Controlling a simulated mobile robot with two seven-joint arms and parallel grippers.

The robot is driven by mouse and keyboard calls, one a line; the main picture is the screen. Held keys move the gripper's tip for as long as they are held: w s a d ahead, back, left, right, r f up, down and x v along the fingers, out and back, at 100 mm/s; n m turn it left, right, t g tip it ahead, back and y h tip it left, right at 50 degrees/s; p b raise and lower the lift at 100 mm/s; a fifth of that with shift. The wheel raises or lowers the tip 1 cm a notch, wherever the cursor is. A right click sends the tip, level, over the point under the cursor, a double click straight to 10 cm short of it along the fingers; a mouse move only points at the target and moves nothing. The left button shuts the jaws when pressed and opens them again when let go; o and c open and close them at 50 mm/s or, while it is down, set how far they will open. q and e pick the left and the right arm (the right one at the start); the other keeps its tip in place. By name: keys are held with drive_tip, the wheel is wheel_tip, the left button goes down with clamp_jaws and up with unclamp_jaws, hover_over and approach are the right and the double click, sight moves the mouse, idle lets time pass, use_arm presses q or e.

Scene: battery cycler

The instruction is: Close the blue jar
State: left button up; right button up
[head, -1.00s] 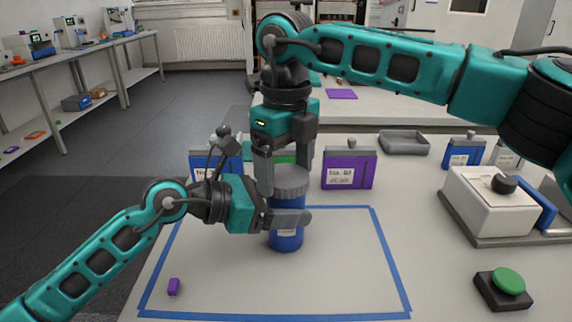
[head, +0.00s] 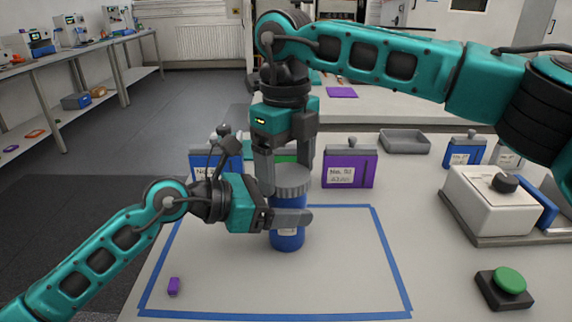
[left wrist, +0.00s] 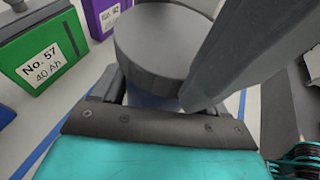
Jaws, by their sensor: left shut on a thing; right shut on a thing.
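The blue jar (head: 288,239) stands upright inside the blue tape outline on the table. A grey ridged lid (head: 292,181) sits on its top with no gap that I can see; the left wrist view shows it from above (left wrist: 165,50). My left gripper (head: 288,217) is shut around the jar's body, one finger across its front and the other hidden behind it. My right gripper (head: 286,177) reaches down from above and is shut on the lid, its fingers on either side. The lid hides most of the jar in the left wrist view.
A purple case (head: 349,168), a green case (left wrist: 42,58) and a blue case (head: 206,163) stand behind the jar. A small purple block (head: 174,286) lies at the outline's front left. A white device (head: 492,205) and a green button (head: 509,281) are on the right.

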use_arm(q)
drive_tip(key=shift+w+d+r+h, duration=0.1)
drive_tip(key=shift+d+r+h, duration=0.05)
drive_tip(key=shift+r, duration=0.45)
drive_tip(key=shift+d+r+h, duration=0.1)
drive_tip(key=shift+r+h, duration=0.05)
drive_tip(key=shift+r, duration=0.4)
use_arm(e)
drive_tip(key=shift+s+f, duration=0.4)
drive_tip(key=shift+f, duration=0.25)
drive_tip(key=shift+s+f, duration=0.1)
drive_tip(key=shift+f, duration=0.2)
drive_tip(key=o, duration=0.7)
drive_tip(key=shift+r, duration=0.1)
use_arm(q)
drive_tip(key=shift+a, duration=0.1)
use_arm(e)
wheel_tip(320, 180, up, 4)
drive_tip(key=shift+f, duration=0.2)
use_arm(q)
drive_tip(key=shift+w+f, duration=0.1)
drive_tip(key=shift+f, duration=0.15)
use_arm(e)
drive_tip(key=shift+o, duration=0.3)
drive_tip(key=shift+r, duration=0.2)
